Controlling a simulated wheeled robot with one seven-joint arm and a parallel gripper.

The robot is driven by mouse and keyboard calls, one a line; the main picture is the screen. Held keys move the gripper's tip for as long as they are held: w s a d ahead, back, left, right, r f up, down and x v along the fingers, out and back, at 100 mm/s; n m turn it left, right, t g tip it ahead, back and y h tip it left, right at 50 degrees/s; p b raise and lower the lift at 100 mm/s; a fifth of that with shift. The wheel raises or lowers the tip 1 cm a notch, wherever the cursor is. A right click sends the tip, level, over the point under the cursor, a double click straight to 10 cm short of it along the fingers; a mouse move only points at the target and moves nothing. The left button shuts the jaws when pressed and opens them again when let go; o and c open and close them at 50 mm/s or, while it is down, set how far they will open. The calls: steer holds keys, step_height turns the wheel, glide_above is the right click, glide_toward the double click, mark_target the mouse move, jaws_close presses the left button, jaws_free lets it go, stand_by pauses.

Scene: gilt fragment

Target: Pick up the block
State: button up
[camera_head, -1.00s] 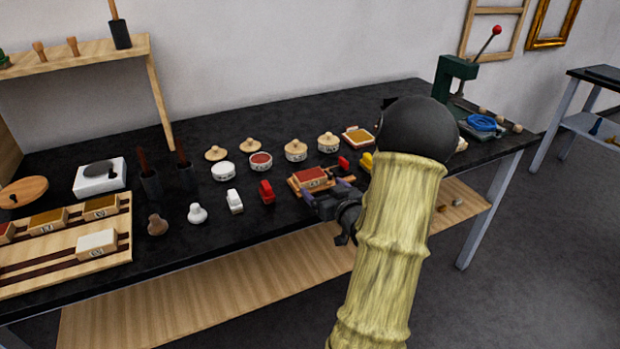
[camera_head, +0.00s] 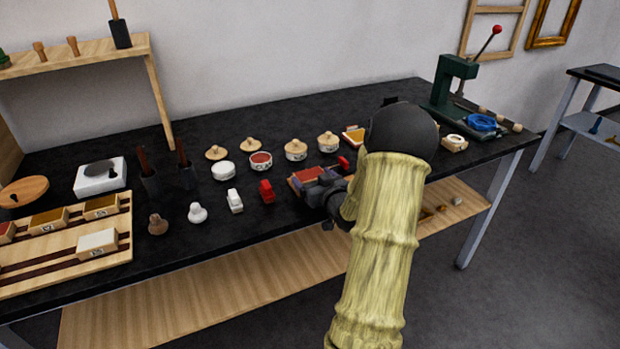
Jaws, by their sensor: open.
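A block with a red top and pale wooden sides (camera_head: 306,176) sits on the black workbench, right of the middle. My gripper (camera_head: 318,182) is low over the bench at this block, and its fingers hide the block's near and right parts. The jaws are open. I cannot tell whether the fingers touch the block. Other blocks lie on a slatted wooden tray at the left: a brown-topped one (camera_head: 48,220), another brown-topped one (camera_head: 101,206) and a white one (camera_head: 97,243).
Left of my gripper stand a red stamp-like piece (camera_head: 266,192) and a white one (camera_head: 235,201). Lidded jars (camera_head: 296,150) stand behind. A green press (camera_head: 452,85) is at the back right. My arm hides part of the bench's right side.

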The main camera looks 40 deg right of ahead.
mark_target(314, 179)
stand_by(0.4)
steer(key=c, duration=0.6)
steer(key=shift+c, duration=0.2)
step_height(314, 179, up, 10)
steer(key=shift+p, duration=0.7)
